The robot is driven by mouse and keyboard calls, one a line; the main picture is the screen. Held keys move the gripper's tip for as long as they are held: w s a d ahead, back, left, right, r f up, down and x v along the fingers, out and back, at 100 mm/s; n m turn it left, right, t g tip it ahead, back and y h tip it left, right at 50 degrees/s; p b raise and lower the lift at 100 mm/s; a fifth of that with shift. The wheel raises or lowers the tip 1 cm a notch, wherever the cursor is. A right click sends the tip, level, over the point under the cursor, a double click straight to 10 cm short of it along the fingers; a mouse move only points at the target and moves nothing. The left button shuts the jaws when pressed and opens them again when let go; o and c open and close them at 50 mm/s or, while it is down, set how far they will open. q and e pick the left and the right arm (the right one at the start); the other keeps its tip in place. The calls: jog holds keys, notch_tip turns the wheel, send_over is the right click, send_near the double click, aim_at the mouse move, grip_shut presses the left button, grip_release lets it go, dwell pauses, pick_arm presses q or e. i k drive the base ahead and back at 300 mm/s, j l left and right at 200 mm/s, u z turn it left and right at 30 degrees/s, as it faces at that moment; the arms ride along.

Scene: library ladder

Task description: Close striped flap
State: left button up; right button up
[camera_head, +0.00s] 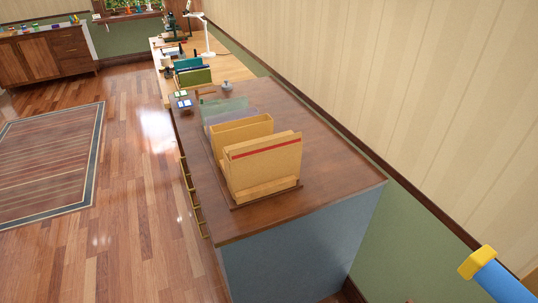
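A tan folder or envelope (264,168) with a red stripe (265,147) along its upper part stands upright in a wooden rack (266,196). The rack is on the near part of a dark wooden cabinet top. The red stripe is the only stripe I see on the folders; I cannot tell whether it lies on a flap, or whether any flap is open. Another tan folder (241,129) stands behind it, and a translucent greenish one (222,109) is farther back. Neither of my grippers shows in this view.
The cabinet top (323,172) is clear right of the rack. Small items and a desk with a white lamp (207,38) are beyond. A wall runs along the right. A blue tube with a yellow end (481,262) is at lower right. Open floor (140,200) is left.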

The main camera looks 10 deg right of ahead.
aim_at(251, 150)
jog(key=k+z, duration=0.1)
jog(key=z, duration=0.25)
jog(key=k+z, duration=0.15)
jog(key=z, duration=0.2)
jog(key=k+l+z, duration=0.1)
jog(key=z, duration=0.2)
jog(key=j+z, duration=0.15)
jog(key=z, duration=1.85)
jog(key=k+j, duration=0.15)
jog(key=j, duration=0.3)
jog(key=k+j+z, duration=0.1)
jog(key=j, duration=0.3)
jog(key=k+j, duration=0.3)
jog(key=k+j+z, duration=0.1)
jog(key=j, duration=0.45)
jog(key=k+j, duration=0.3)
jog(key=j+z, duration=0.05)
jog(key=j, duration=0.05)
